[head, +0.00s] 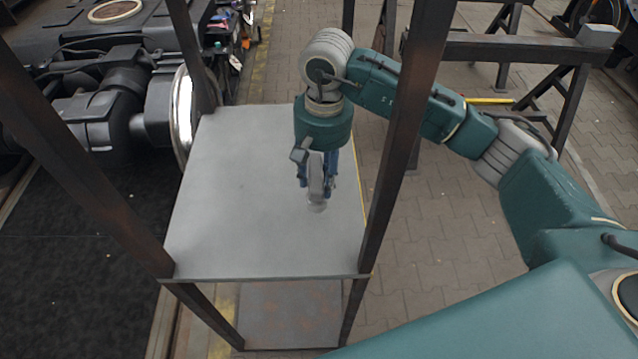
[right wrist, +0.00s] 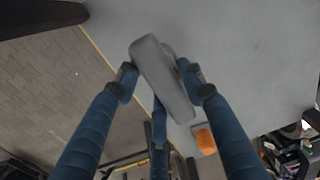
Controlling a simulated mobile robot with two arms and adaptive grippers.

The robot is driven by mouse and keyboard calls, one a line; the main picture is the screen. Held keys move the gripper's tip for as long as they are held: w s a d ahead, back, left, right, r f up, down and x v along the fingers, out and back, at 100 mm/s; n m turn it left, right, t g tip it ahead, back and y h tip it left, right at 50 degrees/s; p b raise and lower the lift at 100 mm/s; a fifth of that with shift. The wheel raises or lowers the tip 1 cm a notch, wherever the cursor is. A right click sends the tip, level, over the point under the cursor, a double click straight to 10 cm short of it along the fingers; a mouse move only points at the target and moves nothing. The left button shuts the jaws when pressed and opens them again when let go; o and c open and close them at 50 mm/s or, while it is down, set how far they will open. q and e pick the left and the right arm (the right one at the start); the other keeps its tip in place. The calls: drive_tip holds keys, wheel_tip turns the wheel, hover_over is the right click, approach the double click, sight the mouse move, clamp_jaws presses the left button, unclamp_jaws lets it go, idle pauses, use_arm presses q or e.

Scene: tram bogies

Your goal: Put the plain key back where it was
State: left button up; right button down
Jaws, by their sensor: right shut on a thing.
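My right gripper (head: 316,180) points down over the grey top plate (head: 225,190) of a stand in the head view. Its blue fingers are shut on a plain grey elongated piece, which I take to be the key (head: 317,206). In the right wrist view the key (right wrist: 162,78) lies slantwise between the fingers (right wrist: 160,90). Its lower end is close to the plate; I cannot tell whether it touches. The fingers hide part of it. My left gripper is not in view.
Dark steel posts (head: 405,130) rise at the plate's corners, one close to my right arm. The right wrist view shows a small orange thing (right wrist: 204,140).

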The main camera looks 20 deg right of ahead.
drive_tip(key=shift+f, duration=0.25)
drive_tip(key=shift+d+f, duration=0.1)
drive_tip(key=shift+f, duration=0.15)
wheel_tip(320, 180, down, 3)
drive_tip(key=shift+f+p, duration=0.1)
drive_tip(key=shift+p, duration=0.55)
drive_tip(key=shift+f, duration=0.2)
drive_tip(key=c, duration=1.1)
unclamp_jaws()
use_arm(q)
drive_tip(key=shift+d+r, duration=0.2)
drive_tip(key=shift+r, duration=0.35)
